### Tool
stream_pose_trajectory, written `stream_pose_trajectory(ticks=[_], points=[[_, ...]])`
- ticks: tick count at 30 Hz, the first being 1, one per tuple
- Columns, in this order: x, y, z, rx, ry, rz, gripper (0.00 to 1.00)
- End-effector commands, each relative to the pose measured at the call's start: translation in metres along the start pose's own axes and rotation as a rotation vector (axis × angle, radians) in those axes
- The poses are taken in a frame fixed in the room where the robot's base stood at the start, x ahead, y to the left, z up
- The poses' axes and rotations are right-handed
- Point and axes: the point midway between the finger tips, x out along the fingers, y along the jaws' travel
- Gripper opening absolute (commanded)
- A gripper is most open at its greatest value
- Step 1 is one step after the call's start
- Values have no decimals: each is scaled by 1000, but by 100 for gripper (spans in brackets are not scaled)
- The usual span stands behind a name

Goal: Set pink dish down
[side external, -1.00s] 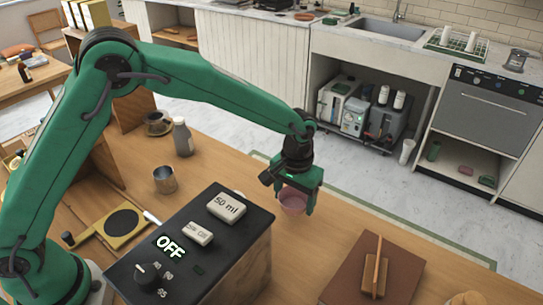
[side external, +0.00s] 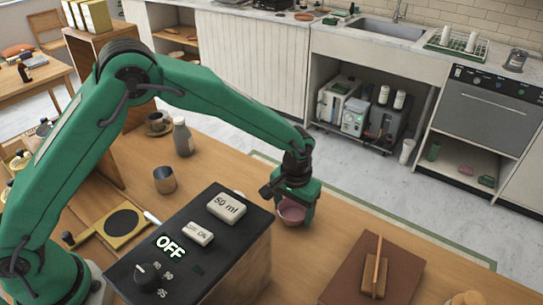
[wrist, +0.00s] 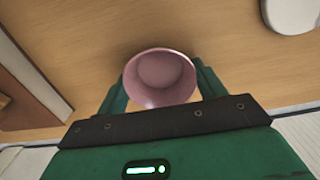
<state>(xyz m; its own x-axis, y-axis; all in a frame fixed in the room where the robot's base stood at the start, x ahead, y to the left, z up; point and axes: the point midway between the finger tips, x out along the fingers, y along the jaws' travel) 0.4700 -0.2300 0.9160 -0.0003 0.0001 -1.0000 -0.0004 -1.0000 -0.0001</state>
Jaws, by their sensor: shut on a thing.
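The pink dish (side external: 291,213) is a small round bowl, upright between the fingers of my gripper (side external: 293,207). My gripper is shut on it, with a green finger at each side. In the wrist view the dish (wrist: 161,72) is seen from above and its inside looks empty. The dish is low over the bare wooden table (side external: 325,228), near the far edge. I cannot tell whether its base touches the wood.
A black-topped machine (side external: 190,245) marked OFF stands left of my gripper. A metal cup (side external: 165,180) and grey bottle (side external: 182,137) stand farther left. Bare wood surrounds the dish.

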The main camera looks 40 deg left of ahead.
Motion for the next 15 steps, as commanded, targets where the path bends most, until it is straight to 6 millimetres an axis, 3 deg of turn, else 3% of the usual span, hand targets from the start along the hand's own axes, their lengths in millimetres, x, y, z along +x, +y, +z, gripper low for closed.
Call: stream_pose_trajectory(ticks=[2, 3, 6, 15], points=[[2, 0, 0, 0, 0, 0, 46], [2, 0, 0, 0, 0, 0, 71], [2, 0, 0, 0, 0, 0, 91], [2, 0, 0, 0, 0, 0, 91]])
